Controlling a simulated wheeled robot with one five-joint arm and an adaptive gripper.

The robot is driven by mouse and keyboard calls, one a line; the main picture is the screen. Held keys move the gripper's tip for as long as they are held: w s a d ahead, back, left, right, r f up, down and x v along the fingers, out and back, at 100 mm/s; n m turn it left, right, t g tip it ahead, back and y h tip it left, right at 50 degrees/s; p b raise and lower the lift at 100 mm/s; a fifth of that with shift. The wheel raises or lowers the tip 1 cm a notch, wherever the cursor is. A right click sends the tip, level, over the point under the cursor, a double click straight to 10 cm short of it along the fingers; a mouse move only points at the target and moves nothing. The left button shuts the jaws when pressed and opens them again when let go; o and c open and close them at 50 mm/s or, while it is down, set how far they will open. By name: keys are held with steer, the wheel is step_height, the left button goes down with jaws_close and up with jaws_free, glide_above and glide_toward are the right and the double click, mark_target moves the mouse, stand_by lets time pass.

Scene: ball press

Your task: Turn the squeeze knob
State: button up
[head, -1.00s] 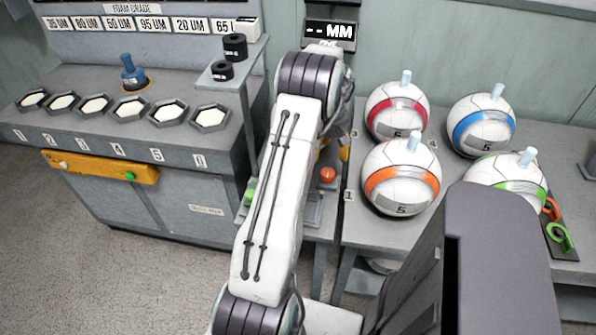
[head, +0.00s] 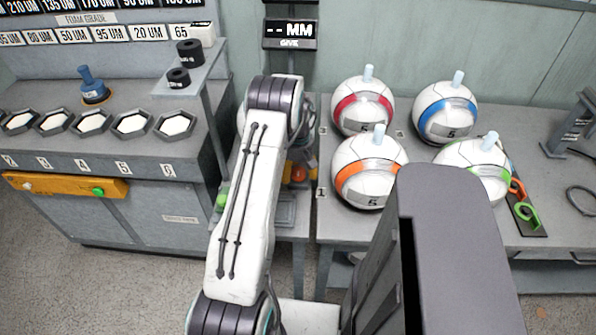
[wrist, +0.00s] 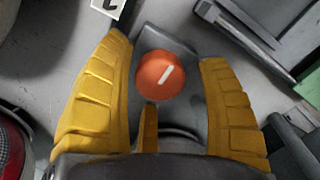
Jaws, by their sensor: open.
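The squeeze knob appears as an orange round knob with a white line on its face (wrist: 163,75). It also shows in the head view (head: 299,173), just right of my arm. In the wrist view my gripper (wrist: 163,52) is open, with one yellow finger on each side of the knob. Gaps show between the knob and both fingers. The white line tilts slightly, rising to the right. A narrow yellow piece (wrist: 148,128) stands just below the knob in the picture. In the head view my arm hides most of my gripper.
Balls with orange (head: 369,173), red (head: 363,104), blue and green bands sit on the right table. A dark display (head: 290,33) reading "-- MM" is behind my arm. A numbered foam bench (head: 140,165) with hexagonal trays stands left. A green button (head: 222,199) is left of my arm.

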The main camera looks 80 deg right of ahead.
stand_by(0.3)
steer(key=c, duration=1.2)
